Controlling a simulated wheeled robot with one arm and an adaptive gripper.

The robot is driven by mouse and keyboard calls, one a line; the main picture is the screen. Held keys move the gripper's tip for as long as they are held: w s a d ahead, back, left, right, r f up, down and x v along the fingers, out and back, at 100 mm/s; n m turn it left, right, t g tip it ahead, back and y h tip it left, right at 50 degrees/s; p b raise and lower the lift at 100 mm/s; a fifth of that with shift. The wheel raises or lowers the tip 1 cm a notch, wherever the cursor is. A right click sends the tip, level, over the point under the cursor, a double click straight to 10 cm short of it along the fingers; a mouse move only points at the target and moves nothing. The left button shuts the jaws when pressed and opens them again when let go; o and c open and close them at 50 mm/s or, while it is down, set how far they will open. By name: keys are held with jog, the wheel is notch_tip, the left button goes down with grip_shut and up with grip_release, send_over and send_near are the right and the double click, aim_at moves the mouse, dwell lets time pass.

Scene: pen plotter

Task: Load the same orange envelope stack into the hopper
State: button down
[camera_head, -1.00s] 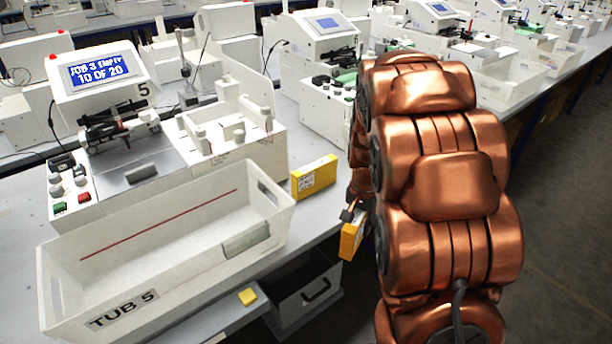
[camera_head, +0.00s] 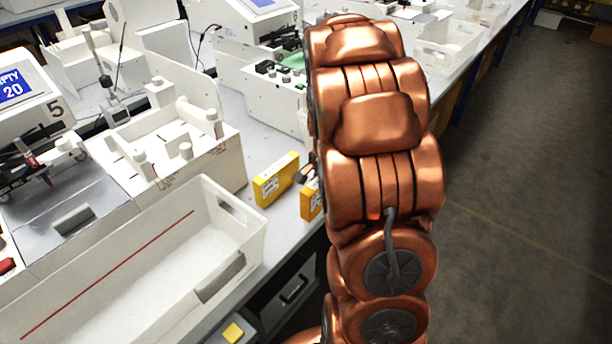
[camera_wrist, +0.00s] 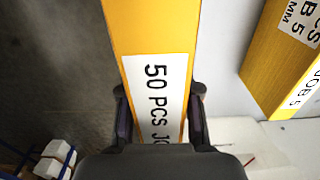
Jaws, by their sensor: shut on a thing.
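An orange-yellow envelope stack (camera_wrist: 150,30) with a white label reading "50 PCS JO" is between the fingers of my gripper (camera_wrist: 160,115) in the wrist view. The gripper is shut on it. In the head view the held stack (camera_head: 309,203) shows beside my copper arm, which hides most of the gripper. A second orange-yellow stack (camera_head: 276,180) stands on the table just left of the held one; it also shows at the right of the wrist view (camera_wrist: 268,62). The hopper appears to be the open white bay with posts (camera_head: 165,145) on machine 5.
A long white tub (camera_head: 225,235) with a red line stands in front of the machine. A small yellow block (camera_head: 233,332) lies near the table's front edge. Other machines (camera_head: 270,80) stand behind. The floor on the right (camera_head: 530,200) is clear.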

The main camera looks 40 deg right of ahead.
jog(key=w+p, duration=0.1)
jog(key=w, duration=0.2)
jog(key=w+d, duration=0.1)
jog(key=w, duration=0.2)
jog(key=w+d+f+p, duration=0.1)
jog(key=w, duration=0.2)
jog(key=shift+w+d+p, duration=0.15)
jog(key=shift+w+p, duration=0.15)
jog(key=shift+w, duration=0.05)
jog(key=shift+f+p, duration=0.85)
jog(key=shift+f, duration=0.9)
jog(key=shift+f, duration=0.15)
jog(key=c, duration=0.8)
grip_release()
